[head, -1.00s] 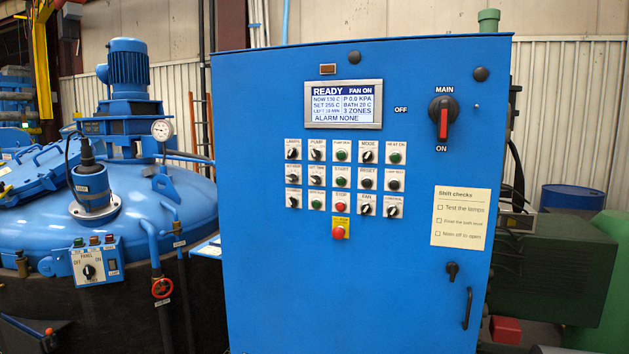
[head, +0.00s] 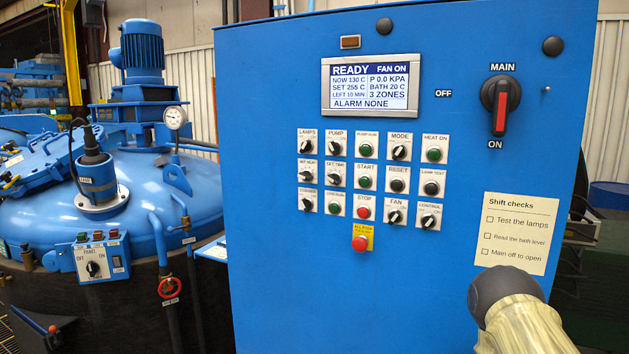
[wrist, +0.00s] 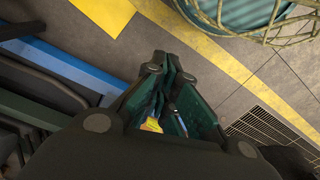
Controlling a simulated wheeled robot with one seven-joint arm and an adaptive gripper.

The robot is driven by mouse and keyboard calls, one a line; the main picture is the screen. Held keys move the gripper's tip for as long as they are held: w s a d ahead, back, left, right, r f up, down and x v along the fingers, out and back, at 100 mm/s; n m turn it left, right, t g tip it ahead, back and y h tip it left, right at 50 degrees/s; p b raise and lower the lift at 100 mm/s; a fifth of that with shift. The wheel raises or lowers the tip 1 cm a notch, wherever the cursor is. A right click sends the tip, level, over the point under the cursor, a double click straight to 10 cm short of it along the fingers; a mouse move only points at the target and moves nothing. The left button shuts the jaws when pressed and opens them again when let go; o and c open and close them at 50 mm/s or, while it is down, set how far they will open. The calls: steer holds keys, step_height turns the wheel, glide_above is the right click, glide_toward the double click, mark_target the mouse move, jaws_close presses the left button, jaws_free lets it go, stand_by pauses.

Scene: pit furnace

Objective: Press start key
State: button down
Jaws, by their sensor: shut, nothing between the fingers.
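The START key (head: 365,182) is a green round button under a START label, in the middle row of the blue control cabinet's panel. The STOP key (head: 363,212), red, sits just below it. The screen (head: 369,87) reads READY, FAN ON, ALARM NONE. My gripper (wrist: 172,68) shows in the wrist view with its fingers together and nothing between them. It points down toward the floor, with the START key out of that view. In the head view part of my arm shows at the lower right; the gripper itself is not visible there.
Close around START are other keys and knobs, with RESET (head: 397,185) to its right and a red emergency button (head: 360,243) below. The MAIN switch (head: 500,105) and a paper note (head: 515,233) are at right. A blue furnace lid (head: 150,195) stands left.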

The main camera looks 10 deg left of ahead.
steer(key=shift+w, duration=0.1)
steer(key=w+a+r+m+t+y+p, duration=0.1)
steer(key=w+a+r+t+y+p, duration=0.15)
steer(key=w+a+r, duration=0.5)
steer(key=w+a+r+m+t+y+p, duration=0.1)
steer(key=w+a+r+t+p, duration=0.3)
steer(key=w+r, duration=0.7)
steer(key=w+a+r+m+t+y, duration=0.1)
steer(key=w+a+r+t+y, duration=0.1)
steer(key=w+a+r, duration=0.75)
steer(key=w+a+r+m+t+y+p, duration=0.1)
steer(key=w+r, duration=0.5)
steer(key=r, duration=0.8)
steer(key=w+a+r+m+t+y+p, duration=0.1)
steer(key=w+r+t, duration=0.4)
steer(key=r, duration=1)
steer(key=w+a+r+t+y+p, duration=0.2)
steer(key=w+r, duration=0.4)
steer(key=r, duration=0.8)
steer(key=shift+w+a+r+m+t+p, duration=0.2)
steer(key=shift+w+r+m+t+p, duration=0.2)
steer(key=shift+t+p, duration=0.5)
